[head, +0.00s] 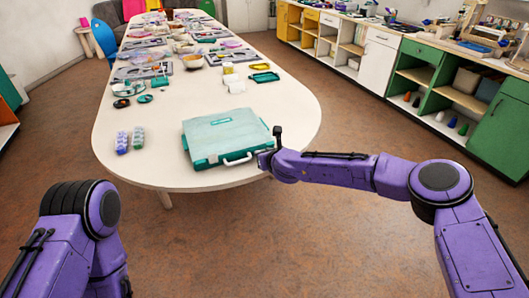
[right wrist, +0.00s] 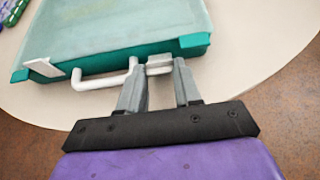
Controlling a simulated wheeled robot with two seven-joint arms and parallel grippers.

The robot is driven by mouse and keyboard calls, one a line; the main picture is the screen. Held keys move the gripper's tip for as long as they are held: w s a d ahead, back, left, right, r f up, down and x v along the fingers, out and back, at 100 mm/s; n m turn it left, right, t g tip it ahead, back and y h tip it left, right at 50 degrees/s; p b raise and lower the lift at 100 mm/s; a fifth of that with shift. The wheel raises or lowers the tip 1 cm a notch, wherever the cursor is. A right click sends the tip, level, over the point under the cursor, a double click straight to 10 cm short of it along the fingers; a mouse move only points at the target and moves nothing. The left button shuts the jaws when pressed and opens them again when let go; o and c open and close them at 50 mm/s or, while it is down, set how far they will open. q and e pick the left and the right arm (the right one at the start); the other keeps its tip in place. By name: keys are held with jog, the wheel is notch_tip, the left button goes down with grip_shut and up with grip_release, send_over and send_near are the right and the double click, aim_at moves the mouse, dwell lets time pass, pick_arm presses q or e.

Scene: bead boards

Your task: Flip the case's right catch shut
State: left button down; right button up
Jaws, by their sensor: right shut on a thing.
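The teal case (head: 222,133) lies closed on the near end of the table. Its white handle (head: 238,161) faces me and also shows in the right wrist view (right wrist: 98,83). My right gripper (right wrist: 159,70) is at the case's front edge, to the right of the handle, with its fingers on either side of the white right catch (right wrist: 159,63). It is shut on that catch, and the fingers partly hide it. The white left catch (right wrist: 43,67) lies at the front edge, left of the handle. My left gripper is out of view; only my left arm shows.
Two bead holders (head: 122,142) stand left of the case. A green tray (head: 264,77) and white cups (head: 232,82) stand behind it. Trays and bowls crowd the far table. The white tabletop (head: 295,112) right of the case is clear.

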jog(key=o, duration=0.8)
jog(key=b+v, duration=0.1)
jog(key=v, duration=0.9)
jog(key=shift+s+d+r, duration=0.15)
jog(key=shift+s, duration=0.05)
